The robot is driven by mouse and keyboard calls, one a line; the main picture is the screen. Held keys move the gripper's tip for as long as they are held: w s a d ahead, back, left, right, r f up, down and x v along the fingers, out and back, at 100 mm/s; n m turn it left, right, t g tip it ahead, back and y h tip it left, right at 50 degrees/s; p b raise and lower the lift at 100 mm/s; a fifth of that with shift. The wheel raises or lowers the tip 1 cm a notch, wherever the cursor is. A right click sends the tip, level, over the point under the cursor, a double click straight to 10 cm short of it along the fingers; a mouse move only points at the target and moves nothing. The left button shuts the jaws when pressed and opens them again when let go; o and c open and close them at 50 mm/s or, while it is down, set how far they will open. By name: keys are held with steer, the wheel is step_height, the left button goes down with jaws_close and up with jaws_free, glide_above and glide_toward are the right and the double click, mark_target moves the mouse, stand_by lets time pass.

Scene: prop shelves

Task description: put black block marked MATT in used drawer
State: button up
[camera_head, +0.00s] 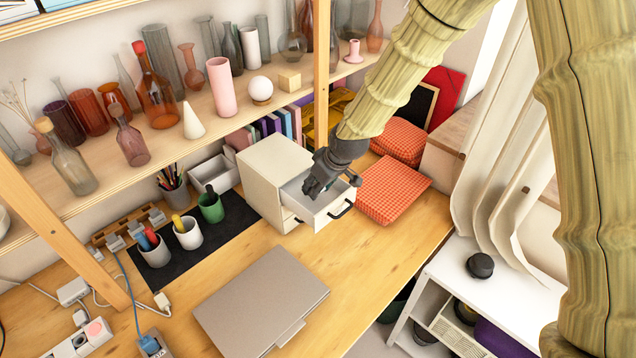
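My gripper (322,185) is over the open top drawer (333,207) of a small white drawer cabinet (268,170) on the wooden desk. The drawer is pulled out toward the front right, and its black handle shows. The gripper's dark fingers point down into the drawer or just above it. They are small and dark, so I cannot tell whether they are open or shut. No black block marked MATT can be made out; the gripper hides part of the drawer's inside. I cannot read any marking on the drawer.
Orange checked boxes (393,189) lie right of the drawer. A closed grey laptop (262,305) lies in front. Cups with pens (187,233) stand on a black mat at left. The wooden shelf (215,108) above holds glass bottles and vases. A shelf post stands close to my arm.

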steer(key=shift+w+f, duration=0.7)
steer(key=shift+w, duration=0.25)
steer(key=shift+s+r, duration=0.1)
steer(key=o, duration=1)
steer(key=shift+s+r, duration=0.1)
steer(key=shift+s, duration=0.15)
steer(key=shift+o, duration=1.1)
steer(key=shift+s+r, duration=0.35)
steer(key=shift+s, duration=0.05)
steer(key=shift+w+f, duration=0.35)
steer(key=shift+w, duration=0.15)
steer(key=v, duration=1.2)
steer(key=shift+s, duration=0.1)
